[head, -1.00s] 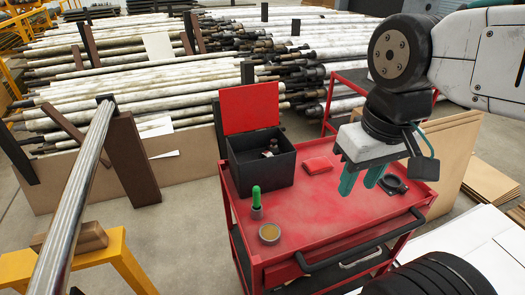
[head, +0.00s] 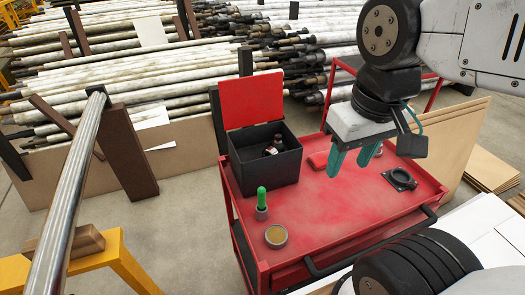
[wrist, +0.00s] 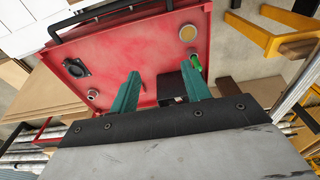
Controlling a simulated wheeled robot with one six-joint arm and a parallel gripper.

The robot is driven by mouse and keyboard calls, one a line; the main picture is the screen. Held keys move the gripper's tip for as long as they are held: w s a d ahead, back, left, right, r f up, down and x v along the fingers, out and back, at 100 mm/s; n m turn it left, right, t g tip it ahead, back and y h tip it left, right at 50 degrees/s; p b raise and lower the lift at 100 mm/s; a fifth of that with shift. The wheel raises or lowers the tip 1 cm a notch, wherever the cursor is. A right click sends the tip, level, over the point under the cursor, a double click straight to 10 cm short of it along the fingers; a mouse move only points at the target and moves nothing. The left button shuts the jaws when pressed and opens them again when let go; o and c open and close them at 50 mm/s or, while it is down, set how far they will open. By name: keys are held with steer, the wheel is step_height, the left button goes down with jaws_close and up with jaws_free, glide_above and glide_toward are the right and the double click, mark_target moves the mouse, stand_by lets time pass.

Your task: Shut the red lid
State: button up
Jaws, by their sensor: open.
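The red lid (head: 253,101) stands open and upright at the back edge of the black box (head: 264,170). The box sits at the left rear of the red cart top, with a small dark and white item (head: 275,146) inside. My gripper (head: 349,169) points down with its teal fingers apart and empty, above the cart and to the right of the box. In the wrist view the open fingers (wrist: 162,90) show, with part of the black box (wrist: 169,86) between them. The red lid is not clearly visible there.
A metal pipe (head: 78,185) lies at left. The cart's middle is clear.

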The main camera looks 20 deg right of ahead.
steer(key=shift+f, duration=0.15)
jaws_close()
steer(key=w+a+r, duration=0.1)
steer(key=w, duration=1.2)
steer(key=w+a, duration=0.1)
steer(key=w, duration=1.3)
steer(key=w+r, duration=0.1)
steer(key=w, duration=1.2)
steer(key=shift+w+a+r, duration=0.25)
steer(key=shift+a+r, duration=0.1)
steer(key=shift+a, duration=0.05)
steer(key=w+r+t, duration=0.1)
steer(key=w+r, duration=0.3)
steer(key=w, duration=0.2)
steer(key=x, duration=1)
steer(key=shift+s+a+r, duration=0.15)
steer(key=shift+s, duration=0.8)
steer(key=shift+s+a+r, duration=0.1)
steer(key=shift+s+r, duration=0.1)
steer(key=shift+s, duration=0.8)
